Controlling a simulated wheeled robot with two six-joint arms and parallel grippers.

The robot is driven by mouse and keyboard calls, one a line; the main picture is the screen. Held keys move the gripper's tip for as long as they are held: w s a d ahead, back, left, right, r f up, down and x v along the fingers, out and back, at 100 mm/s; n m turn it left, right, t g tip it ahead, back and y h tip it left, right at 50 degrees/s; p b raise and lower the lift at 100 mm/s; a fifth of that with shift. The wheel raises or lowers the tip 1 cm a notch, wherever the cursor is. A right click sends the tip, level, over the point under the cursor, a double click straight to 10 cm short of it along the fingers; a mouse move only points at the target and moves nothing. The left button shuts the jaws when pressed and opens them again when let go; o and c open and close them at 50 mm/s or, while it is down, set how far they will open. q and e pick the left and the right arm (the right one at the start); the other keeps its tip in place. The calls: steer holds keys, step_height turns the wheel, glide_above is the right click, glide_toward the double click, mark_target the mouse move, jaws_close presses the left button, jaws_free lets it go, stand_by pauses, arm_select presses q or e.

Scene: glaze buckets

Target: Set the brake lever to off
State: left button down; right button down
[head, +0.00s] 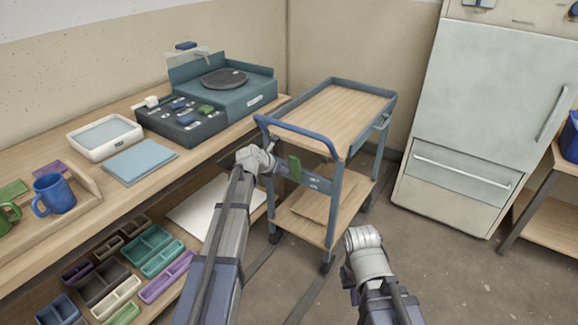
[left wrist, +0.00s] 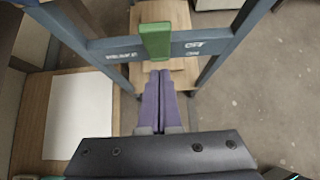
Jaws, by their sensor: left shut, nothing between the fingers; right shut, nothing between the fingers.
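The green brake lever (head: 295,168) sits on the blue-grey crossbar plate at the near end of the wheeled cart. In the left wrist view the lever (left wrist: 155,40) stands upright across the plate, between a label on the left and small "OFF" and "ON" marks on the right. I cannot tell its setting for sure. My left gripper (head: 273,160) is shut and empty, just in front of the plate. Its purple fingers (left wrist: 160,78) point at the lever's lower end; contact is unclear. My right gripper (head: 364,238) is shut and empty, low in front of the cart, its fingers mostly hidden.
The cart (head: 345,104) has a blue push handle (head: 297,133) above the plate. A workbench (head: 120,205) with mugs, a tray and a turntable unit (head: 226,85) runs along the left. A fridge (head: 480,110) stands at right. The floor before it is clear.

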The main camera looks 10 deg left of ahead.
arm_select(q)
steer(key=s+a+r+p, duration=0.1)
steer(key=s+r+p, duration=0.2)
steer(key=r+p, duration=0.4)
step_height(320, 180, up, 2)
steer(key=shift+s+a, duration=0.2)
steer(key=shift+s, duration=0.15)
steer(key=s+d+f+m+g, duration=0.3)
steer(key=s+d+m, duration=0.4)
steer(key=s+m, duration=0.1)
steer(key=s+d+f+m+g, duration=0.2)
steer(key=s+d+m, duration=0.5)
steer(key=d+m, duration=0.15)
steer(key=s+d+f+m+g+y, duration=0.1)
steer(key=s+d+m+g+y, duration=0.1)
steer(key=s+m, duration=0.8)
steer(key=s+d+f+m+g+y, duration=0.1)
steer(key=s+m+g+y, duration=0.15)
steer(key=s+m, duration=0.7)
step_height(320, 180, up, 16)
steer(key=p, duration=1.6)
steer(key=shift+f, duration=0.2)
